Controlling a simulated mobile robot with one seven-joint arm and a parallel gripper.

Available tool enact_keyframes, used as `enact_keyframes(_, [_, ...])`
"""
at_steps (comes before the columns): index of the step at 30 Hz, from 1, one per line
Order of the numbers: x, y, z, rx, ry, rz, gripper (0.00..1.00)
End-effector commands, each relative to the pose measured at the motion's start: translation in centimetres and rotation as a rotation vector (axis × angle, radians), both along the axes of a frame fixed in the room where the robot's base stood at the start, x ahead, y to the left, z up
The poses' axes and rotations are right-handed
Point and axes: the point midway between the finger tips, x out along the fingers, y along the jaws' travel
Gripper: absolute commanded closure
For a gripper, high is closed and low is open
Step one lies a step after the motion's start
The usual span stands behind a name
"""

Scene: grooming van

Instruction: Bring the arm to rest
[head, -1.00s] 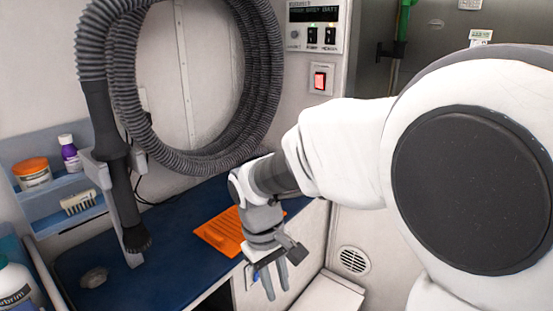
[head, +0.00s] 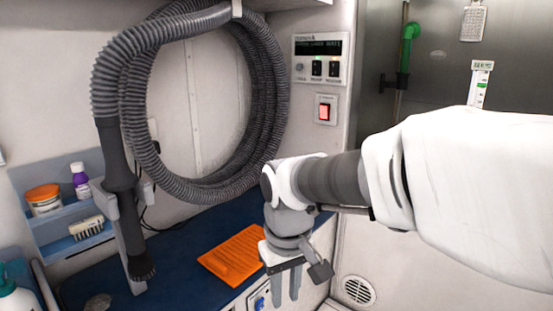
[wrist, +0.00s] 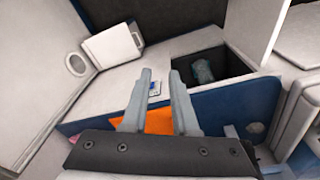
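My gripper (head: 286,287) hangs fingers down in the head view, in front of the edge of the blue counter (head: 185,250). In the wrist view my gripper (wrist: 160,85) shows two grey fingers spread apart with nothing between them, so it is open and empty. My white and grey arm reaches in from the right of the head view, its wrist bent downward. An orange mat (head: 232,257) lies on the counter behind and left of the gripper; part of it shows beneath the fingers in the wrist view (wrist: 130,121).
A coiled grey hose (head: 270,110) hangs on the wall, its nozzle (head: 128,230) in a holder above the counter. A shelf (head: 65,215) holds an orange-lidded tub, a purple bottle and a brush. A control panel (head: 320,58) and red switch (head: 324,109) are on the wall. A dark opening (wrist: 212,68) lies below.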

Motion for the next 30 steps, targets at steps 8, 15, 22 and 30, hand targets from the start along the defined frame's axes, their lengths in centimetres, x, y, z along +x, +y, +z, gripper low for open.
enact_keyframes(8, [-0.7,-1.0,2.2,-0.011,-0.002,-0.012,0.73])
enact_keyframes(15, [-1.4,-2.1,3.0,-0.001,-0.023,-0.041,0.73])
enact_keyframes(22, [-4.6,-6.5,5.2,0.053,-0.136,-0.171,0.73])
enact_keyframes(30, [-9.2,-10.7,6.2,0.104,-0.286,-0.330,0.73])
